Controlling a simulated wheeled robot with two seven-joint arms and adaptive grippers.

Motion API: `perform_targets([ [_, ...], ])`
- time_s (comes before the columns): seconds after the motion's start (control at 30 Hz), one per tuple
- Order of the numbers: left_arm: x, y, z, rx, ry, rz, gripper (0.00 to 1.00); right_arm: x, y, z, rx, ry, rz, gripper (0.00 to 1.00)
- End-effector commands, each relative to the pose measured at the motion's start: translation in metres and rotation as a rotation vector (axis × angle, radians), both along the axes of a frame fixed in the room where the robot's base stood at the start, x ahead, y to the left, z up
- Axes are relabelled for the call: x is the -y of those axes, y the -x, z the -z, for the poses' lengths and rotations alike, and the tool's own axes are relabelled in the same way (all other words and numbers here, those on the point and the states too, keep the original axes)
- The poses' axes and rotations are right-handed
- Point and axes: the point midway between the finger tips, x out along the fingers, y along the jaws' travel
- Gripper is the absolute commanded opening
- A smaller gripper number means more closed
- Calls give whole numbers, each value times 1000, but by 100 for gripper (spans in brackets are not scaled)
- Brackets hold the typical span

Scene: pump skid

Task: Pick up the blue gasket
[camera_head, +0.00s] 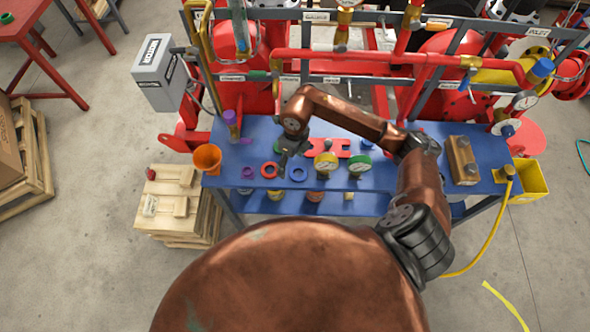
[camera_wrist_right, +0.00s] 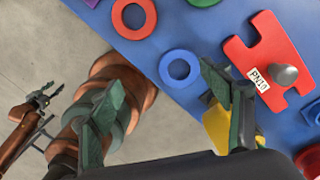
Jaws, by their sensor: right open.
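The blue gasket (camera_head: 298,174) is a flat ring lying on the blue bench top near its front edge. In the right wrist view it (camera_wrist_right: 164,70) lies flat beyond the fingers, nearer the right finger. My right gripper (camera_head: 285,163) is over the bench just left of the gasket in the head view. In the right wrist view its fingers (camera_wrist_right: 155,100) are wide apart with nothing between them. My left gripper (camera_wrist_right: 50,95) shows small at the left of the right wrist view, apparently open and empty, off the bench; the head view does not show it.
A red ring (camera_head: 269,170) and a purple ring (camera_head: 247,173) lie to the left. A yellow gauge (camera_head: 325,163), a green gauge (camera_head: 359,164) and a red plate (camera_wrist_right: 283,30) are close on the right. An orange funnel (camera_head: 207,158) stands at the bench's left end. Red pipework rises behind.

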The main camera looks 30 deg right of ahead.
Motion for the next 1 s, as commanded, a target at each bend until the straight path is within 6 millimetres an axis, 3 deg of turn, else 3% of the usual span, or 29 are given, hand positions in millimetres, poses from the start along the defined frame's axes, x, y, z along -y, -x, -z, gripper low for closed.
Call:
perform_targets([
  [0.07,0,0,1,-1,0,0,40,17,-1,1,-10,58,11,71],
  [0.17,0,1,0,-1,0,0,40,25,-1,8,-15,84,17,71],
  [0.7,0,2,-11,-3,0,-1,40,24,5,73,-16,80,14,71],
  [1.0,0,2,-11,-2,1,-1,40,24,4,78,-13,81,12,71],
])
